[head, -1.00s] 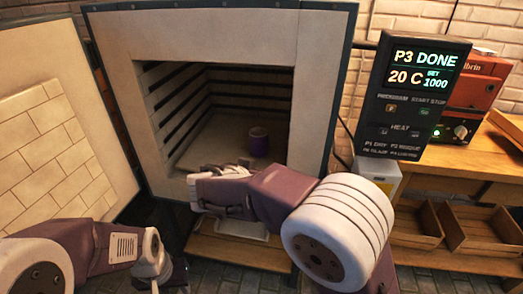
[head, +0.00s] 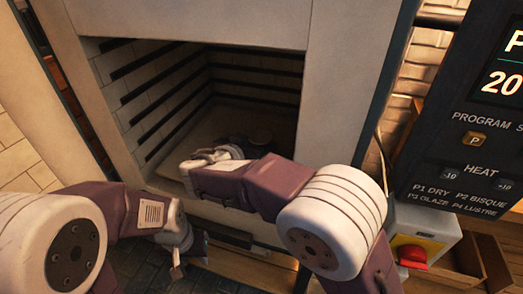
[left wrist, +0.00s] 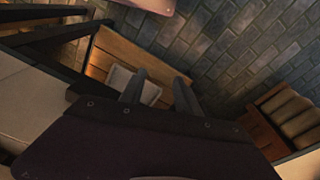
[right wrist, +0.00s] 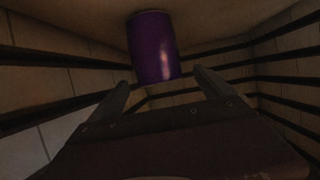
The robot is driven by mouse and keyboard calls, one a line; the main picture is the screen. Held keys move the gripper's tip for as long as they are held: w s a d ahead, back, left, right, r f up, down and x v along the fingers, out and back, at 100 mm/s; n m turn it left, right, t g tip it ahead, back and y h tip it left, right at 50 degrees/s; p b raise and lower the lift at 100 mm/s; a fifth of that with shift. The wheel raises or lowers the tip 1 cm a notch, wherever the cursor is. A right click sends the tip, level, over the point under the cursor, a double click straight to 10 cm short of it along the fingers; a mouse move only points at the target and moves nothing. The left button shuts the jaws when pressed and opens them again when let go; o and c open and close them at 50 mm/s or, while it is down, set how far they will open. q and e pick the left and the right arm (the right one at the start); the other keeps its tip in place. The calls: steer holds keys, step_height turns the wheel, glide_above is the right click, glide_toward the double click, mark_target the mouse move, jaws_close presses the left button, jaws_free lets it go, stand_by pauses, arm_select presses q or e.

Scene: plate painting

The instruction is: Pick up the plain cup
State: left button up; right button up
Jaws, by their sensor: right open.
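A plain purple cup (right wrist: 153,47) stands inside the kiln, at the top middle of the right wrist view. In the head view only a dark part of it (head: 260,137) shows behind my right arm. My right gripper (head: 208,158) reaches into the kiln mouth. Its two fingers (right wrist: 160,85) are apart and empty in the right wrist view, with the cup just ahead of their tips and between their lines. My left gripper (head: 190,258) hangs low outside the kiln. Its fingers (left wrist: 159,76) are apart with nothing between them.
The kiln's front wall (head: 350,70) frames the opening close around my right arm. Dark ribs (head: 165,70) line its inner walls. The control panel (head: 470,130) and a red button box (head: 425,245) stand at the right. A wooden stand (left wrist: 105,65) is below.

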mark_target(265, 137)
steer(key=shift+x, duration=1.2)
steer(key=x, duration=0.5)
steer(key=shift+s, duration=0.1)
steer(key=shift+c, duration=0.3)
steer(key=c, duration=1.7)
step_height(265, 137, up, 10)
steer(key=p, duration=0.2)
